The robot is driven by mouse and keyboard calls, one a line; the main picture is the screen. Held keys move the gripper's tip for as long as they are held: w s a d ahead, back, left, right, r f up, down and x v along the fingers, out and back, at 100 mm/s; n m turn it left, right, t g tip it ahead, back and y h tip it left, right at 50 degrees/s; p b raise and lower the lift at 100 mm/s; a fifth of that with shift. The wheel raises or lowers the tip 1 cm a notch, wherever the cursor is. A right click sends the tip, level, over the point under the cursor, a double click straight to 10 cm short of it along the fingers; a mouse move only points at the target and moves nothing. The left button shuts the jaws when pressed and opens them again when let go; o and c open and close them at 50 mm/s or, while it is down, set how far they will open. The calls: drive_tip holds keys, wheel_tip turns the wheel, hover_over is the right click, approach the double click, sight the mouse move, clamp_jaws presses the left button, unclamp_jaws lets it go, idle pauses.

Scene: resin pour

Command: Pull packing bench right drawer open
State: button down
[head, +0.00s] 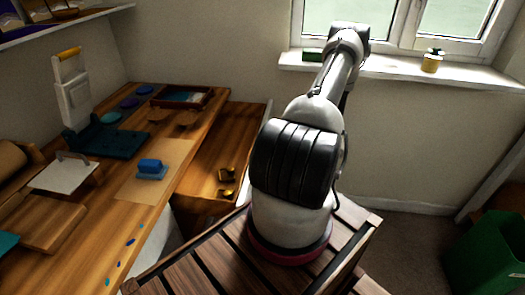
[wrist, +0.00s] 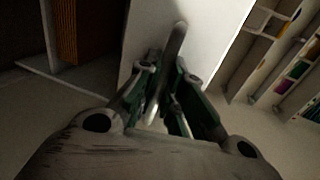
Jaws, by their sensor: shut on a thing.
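The packing bench (head: 150,215) has a wooden top and stands at the left in the head view. A drawer (head: 222,145) stands out from the bench's right side, open, with its bare wooden inside showing. In the wrist view a pale drawer front (wrist: 215,45) carries a metal bar handle (wrist: 177,42). My gripper (wrist: 167,78) has its green-padded fingers on either side of this handle and is shut on it. In the head view my arm hides the gripper and the handle.
Small brass-coloured pieces (head: 226,175) lie in the drawer. The bench top holds a blue block (head: 150,166), a dark teal tray (head: 105,143) and other tools. A green bin (head: 487,255) stands at the lower right. A windowsill (head: 395,73) runs behind my arm.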

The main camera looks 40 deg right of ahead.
drive_tip(key=shift+s+d, duration=0.1)
idle(0.3)
drive_tip(key=c, duration=1.5)
unclamp_jaws()
drive_tip(key=v, duration=1.2)
drive_tip(key=shift+f, duration=0.1)
